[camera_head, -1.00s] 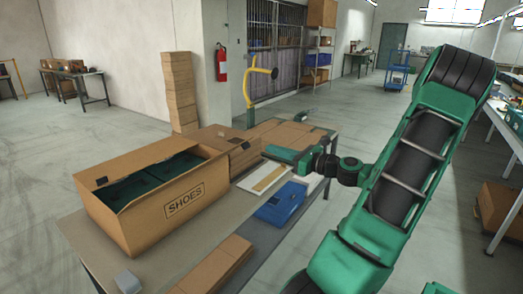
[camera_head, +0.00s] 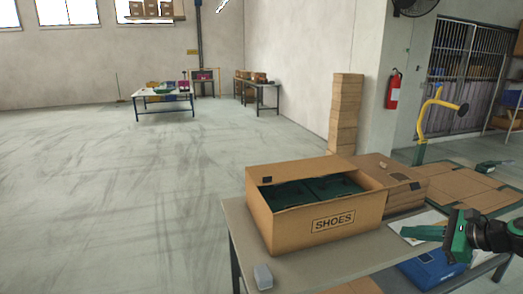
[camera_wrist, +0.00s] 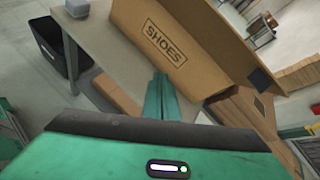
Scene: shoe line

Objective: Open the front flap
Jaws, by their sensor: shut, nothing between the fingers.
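The cardboard shoe box (camera_head: 325,222), marked SHOES on its side facing me, stands on the grey table (camera_head: 230,222). Its top shows an opening with dark green contents (camera_head: 312,191) inside. A cardboard panel rises along the far side. I cannot clearly make out the front flap. My gripper (camera_head: 404,232) is right of the box, apart from it, with its fingers shut and empty. In the wrist view the shut fingers (camera_wrist: 161,76) point toward the SHOES side of the box (camera_wrist: 165,42).
A small grey block (camera_head: 263,277) lies by the table's front left corner. Flat cardboard (camera_head: 463,186) lies right of the box. A blue item (camera_head: 432,268) is below my gripper. A box stack (camera_head: 346,112) and yellow post (camera_head: 424,125) stand behind. The floor at left is clear.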

